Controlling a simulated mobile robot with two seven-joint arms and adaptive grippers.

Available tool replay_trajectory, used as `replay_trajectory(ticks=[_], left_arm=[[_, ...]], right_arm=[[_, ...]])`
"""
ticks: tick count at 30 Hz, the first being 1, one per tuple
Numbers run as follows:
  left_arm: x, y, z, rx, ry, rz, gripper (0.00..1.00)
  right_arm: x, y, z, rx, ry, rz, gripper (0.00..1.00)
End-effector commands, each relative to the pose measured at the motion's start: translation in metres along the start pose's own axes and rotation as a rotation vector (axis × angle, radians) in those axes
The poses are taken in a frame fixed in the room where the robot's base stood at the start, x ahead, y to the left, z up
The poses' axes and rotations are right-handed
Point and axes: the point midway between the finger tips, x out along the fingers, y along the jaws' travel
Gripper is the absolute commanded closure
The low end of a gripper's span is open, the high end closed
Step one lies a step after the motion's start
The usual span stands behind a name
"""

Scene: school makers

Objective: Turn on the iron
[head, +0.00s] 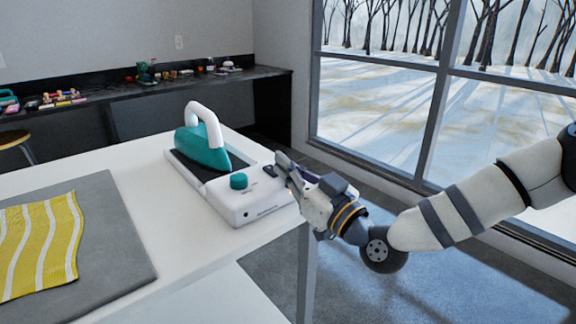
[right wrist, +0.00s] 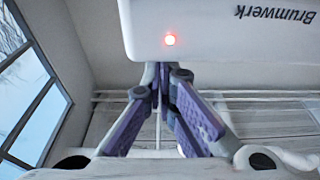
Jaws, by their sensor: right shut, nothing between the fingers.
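The teal iron (head: 203,142) with a white handle rests on its white base station (head: 248,204), at the table's far right corner. The base has a teal knob (head: 239,181) and a small dark switch-like part (head: 269,172) on top. My right gripper (head: 281,163) is shut and empty, its tips at the base's right end beside the dark part; I cannot tell if they touch. In the right wrist view my right gripper (right wrist: 160,72) has its tips together by the white base (right wrist: 220,30), which shows a glowing red light (right wrist: 169,40). My left gripper is out of view.
A grey mat (head: 117,226) with a folded yellow striped cloth (head: 40,245) lies on the white table (head: 195,235) at left. A dark counter (head: 180,82) with small items runs along the back wall. Open floor lies right of the table.

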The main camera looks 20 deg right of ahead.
Motion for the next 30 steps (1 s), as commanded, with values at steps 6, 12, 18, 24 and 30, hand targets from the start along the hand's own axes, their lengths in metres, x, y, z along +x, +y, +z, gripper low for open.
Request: replay_trajectory(ticks=[6,12,18,24,30], left_arm=[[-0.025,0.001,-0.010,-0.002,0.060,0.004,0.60],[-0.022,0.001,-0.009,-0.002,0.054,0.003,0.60],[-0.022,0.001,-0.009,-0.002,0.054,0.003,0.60],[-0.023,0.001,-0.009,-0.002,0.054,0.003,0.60],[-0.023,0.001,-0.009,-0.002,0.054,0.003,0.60]], right_arm=[[-0.009,0.001,-0.031,-0.003,0.015,0.000,1.00],[-0.055,0.001,-0.016,-0.002,0.012,0.001,1.00],[-0.080,0.001,-0.010,-0.003,0.016,0.000,1.00],[-0.085,0.000,-0.010,-0.004,0.017,0.000,1.00],[-0.085,0.000,-0.010,-0.004,0.017,0.000,1.00]])
